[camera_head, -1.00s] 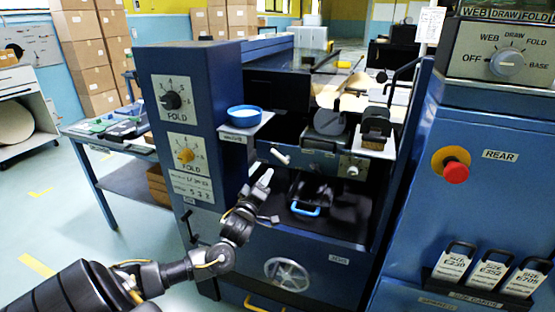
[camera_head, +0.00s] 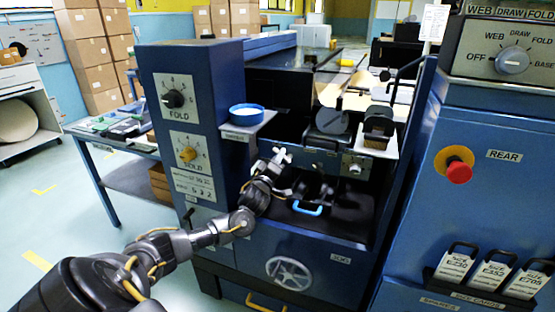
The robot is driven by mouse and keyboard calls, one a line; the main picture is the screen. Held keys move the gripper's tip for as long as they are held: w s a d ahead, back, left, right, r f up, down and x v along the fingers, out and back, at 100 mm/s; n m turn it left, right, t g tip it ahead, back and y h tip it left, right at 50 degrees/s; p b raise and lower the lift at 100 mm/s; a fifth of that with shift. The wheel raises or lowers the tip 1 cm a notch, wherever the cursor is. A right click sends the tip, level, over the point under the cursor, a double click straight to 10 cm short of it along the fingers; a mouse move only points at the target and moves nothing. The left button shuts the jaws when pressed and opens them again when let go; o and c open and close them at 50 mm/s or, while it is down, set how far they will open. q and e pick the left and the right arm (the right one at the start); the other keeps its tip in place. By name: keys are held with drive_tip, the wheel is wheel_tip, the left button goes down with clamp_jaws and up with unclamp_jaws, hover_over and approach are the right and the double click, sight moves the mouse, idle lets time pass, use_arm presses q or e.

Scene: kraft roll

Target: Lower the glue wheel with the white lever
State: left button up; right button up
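The white lever (camera_head: 284,151) is on the front of the blue machine, left of centre, below the blue-rimmed bowl. My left gripper (camera_head: 274,163) is right at it, overlapping it in the picture. The fingers are small and merge with the lever, so I cannot tell whether they touch it or are closed. A dark round roller (camera_head: 331,121), perhaps the glue wheel, sits right of and above the lever. Its height over what lies below cannot be made out.
A blue-rimmed bowl (camera_head: 246,112) stands on a ledge above my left forearm. A red button (camera_head: 458,172) is on the right cabinet. A dial panel (camera_head: 185,125) stands at left.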

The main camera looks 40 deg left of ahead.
use_arm(q)
clamp_jaws()
